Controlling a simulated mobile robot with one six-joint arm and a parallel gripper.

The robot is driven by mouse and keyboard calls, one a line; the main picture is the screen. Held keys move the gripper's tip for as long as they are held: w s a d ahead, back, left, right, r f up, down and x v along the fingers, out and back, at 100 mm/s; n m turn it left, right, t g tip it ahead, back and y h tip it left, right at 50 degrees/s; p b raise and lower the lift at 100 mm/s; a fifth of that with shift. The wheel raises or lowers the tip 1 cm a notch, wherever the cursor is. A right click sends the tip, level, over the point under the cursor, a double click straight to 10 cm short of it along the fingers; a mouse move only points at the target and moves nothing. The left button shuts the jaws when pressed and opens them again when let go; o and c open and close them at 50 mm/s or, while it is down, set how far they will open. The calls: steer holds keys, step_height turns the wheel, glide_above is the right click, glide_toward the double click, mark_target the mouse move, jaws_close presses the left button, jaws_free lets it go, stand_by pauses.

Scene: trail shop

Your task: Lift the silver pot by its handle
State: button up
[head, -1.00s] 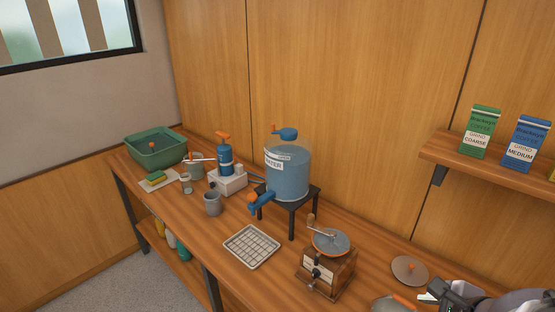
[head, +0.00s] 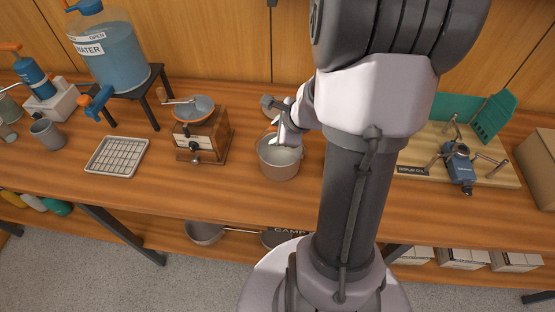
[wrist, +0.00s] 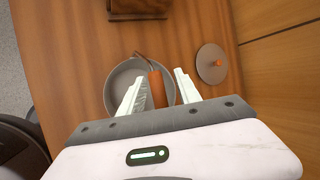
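The silver pot (head: 280,160) stands on the wooden counter in the head view, right of the grinder. It also shows in the wrist view (wrist: 115,88), with its orange handle grip (wrist: 156,86) at the pot's right side. My gripper (wrist: 158,77) is open in the wrist view, one pale finger on each side of the orange grip, with gaps visible. In the head view my gripper (head: 282,133) is at the pot's rim and hides part of the handle. The inside of the pot looks empty.
A lid with an orange knob (wrist: 214,63) lies near the pot. The wooden grinder (head: 203,138) stands left of it, then a rack tray (head: 117,157) and the water tank (head: 108,52). A wooden board (head: 490,172) with a blue burner (head: 459,165) is right. Counter in front of the pot is clear.

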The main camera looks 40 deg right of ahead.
jaws_close()
steer(key=shift+r, duration=0.1)
stand_by(0.3)
